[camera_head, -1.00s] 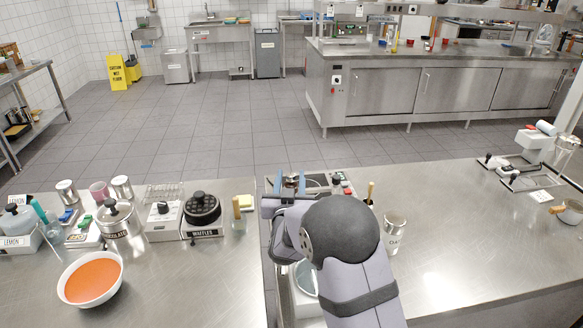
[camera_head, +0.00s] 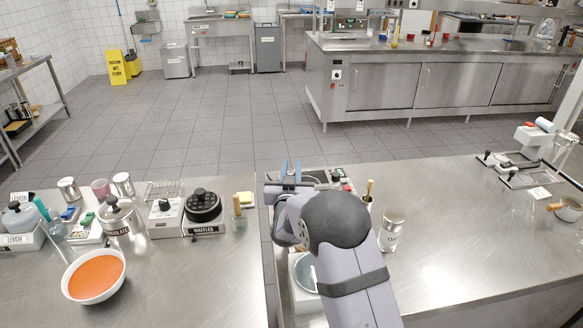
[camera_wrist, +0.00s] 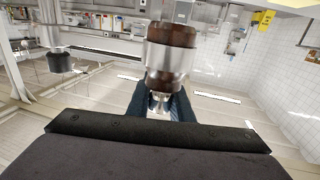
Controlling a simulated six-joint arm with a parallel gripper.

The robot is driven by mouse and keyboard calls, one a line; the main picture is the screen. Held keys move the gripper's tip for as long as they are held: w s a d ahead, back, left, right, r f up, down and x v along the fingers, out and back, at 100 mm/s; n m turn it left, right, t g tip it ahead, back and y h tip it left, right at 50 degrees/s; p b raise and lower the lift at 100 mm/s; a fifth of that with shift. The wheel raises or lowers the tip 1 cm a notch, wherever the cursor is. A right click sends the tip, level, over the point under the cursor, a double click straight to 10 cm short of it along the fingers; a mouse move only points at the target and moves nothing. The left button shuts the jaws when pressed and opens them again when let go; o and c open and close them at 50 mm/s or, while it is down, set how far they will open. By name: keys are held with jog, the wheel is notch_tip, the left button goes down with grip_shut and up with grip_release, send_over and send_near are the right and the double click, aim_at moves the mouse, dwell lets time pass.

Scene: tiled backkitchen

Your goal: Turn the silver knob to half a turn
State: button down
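In the wrist view, a silver cylinder with a brown band (camera_wrist: 172,58) stands just beyond my fingers, with a narrower silver part between them. I cannot tell for certain whether it is the silver knob. My gripper (camera_wrist: 157,98) has blue fingers on either side of that narrow part; whether they touch it is unclear. In the head view my gripper (camera_head: 291,170) is over the rear of the counter's middle section, blue fingers upright side by side. The arm hides most of what is there, and no silver knob shows clearly.
To the left on the steel counter are an orange-filled bowl (camera_head: 94,277), a lidded pot (camera_head: 121,224), a control box (camera_head: 165,219) and a waffle maker (camera_head: 203,210). Bare counter lies farther right (camera_head: 460,235).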

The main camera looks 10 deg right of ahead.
jog(key=shift+d+m+h, duration=0.1)
jog(key=shift+m+h, duration=0.3)
jog(key=shift+h, duration=0.2)
jog(key=shift+s+d+m+g+h+b, duration=0.3)
jog(key=shift+d+m+g+h, duration=0.1)
jog(key=shift+m+g+h, duration=1.25)
jog(key=shift+s+d+m+g+h+b, duration=0.3)
jog(key=shift+m+g+h, duration=0.95)
jog(key=shift+h, duration=0.7)
jog(key=shift+s+d+m+g+h+b, duration=0.3)
jog(key=shift+d+m+g+h, duration=0.15)
jog(key=shift+m+g+h, duration=1.15)
jog(key=shift+h, duration=0.3)
jog(key=shift+s+d+m+g+h, duration=0.1)
jog(key=shift+s+m+g+h, duration=0.05)
jog(key=shift+m+g+h, duration=0.2)
jog(key=c, duration=1.6)
grip_release()
jog(key=shift+o, duration=0.2)
jog(key=shift+b, duration=0.3)
